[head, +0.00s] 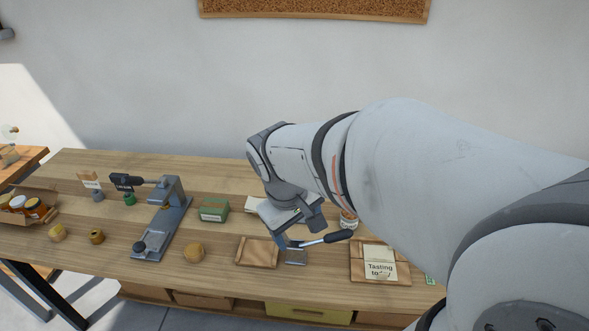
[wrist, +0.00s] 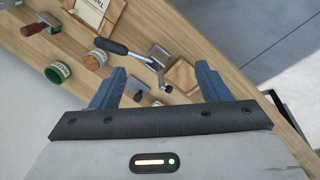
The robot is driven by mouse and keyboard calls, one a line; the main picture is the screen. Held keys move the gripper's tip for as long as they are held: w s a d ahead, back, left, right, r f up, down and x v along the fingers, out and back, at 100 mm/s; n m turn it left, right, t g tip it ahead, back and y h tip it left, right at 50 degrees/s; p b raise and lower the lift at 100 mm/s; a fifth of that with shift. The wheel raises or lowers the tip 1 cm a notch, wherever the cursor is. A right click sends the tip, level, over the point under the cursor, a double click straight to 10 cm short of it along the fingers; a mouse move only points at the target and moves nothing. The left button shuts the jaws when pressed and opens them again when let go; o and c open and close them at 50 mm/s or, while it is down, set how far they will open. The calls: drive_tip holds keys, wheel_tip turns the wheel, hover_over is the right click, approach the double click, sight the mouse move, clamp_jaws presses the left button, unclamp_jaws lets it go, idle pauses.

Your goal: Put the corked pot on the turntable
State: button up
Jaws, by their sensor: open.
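A small pale pot with a speckled brown, cork-like top (wrist: 95,60) stands left of my gripper in the wrist view. In the head view this pot (head: 348,222) is partly hidden by my arm. I cannot pick out a turntable for certain. My gripper (wrist: 160,88) is open, with nothing held between its two blue fingers. In the head view my gripper (head: 295,238) is over the front middle of the bench, close to a dark-handled metal tool (head: 330,238) and left of the pot.
A wooden tray (head: 257,264) lies beneath and left of my gripper. A tray with a "Tasting today" card (head: 380,263) is to the right.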

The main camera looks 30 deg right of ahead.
drive_tip(key=shift+o, duration=0.6)
drive_tip(key=w+d+f+n+g+h, duration=0.3)
drive_tip(key=w+d+f+n+h, duration=0.2)
drive_tip(key=w+d+f, duration=0.3)
drive_tip(key=d+n+b, duration=0.1)
drive_tip(key=d, duration=0.1)
drive_tip(key=shift+w+d+f+g+h, duration=0.15)
drive_tip(key=shift+w+d+g+h, duration=0.15)
drive_tip(key=shift+w+g+h, duration=0.1)
drive_tip(key=n+h, duration=0.6)
drive_tip(key=n, duration=0.2)
approach(347, 220)
drive_tip(key=d+r, duration=0.2)
drive_tip(key=d, duration=0.1)
drive_tip(key=shift+t, duration=0.4)
drive_tip(key=x, duration=0.2)
drive_tip(key=p+x, duration=0.1)
drive_tip(key=x, duration=0.2)
drive_tip(key=w+f+x, duration=0.1)
drive_tip(key=x, duration=0.1)
drive_tip(key=shift+d, duration=0.35)
drive_tip(key=c, duration=1.2)
drive_tip(key=shift+c, duration=0.5)
drive_tip(key=shift+r, duration=0.1)
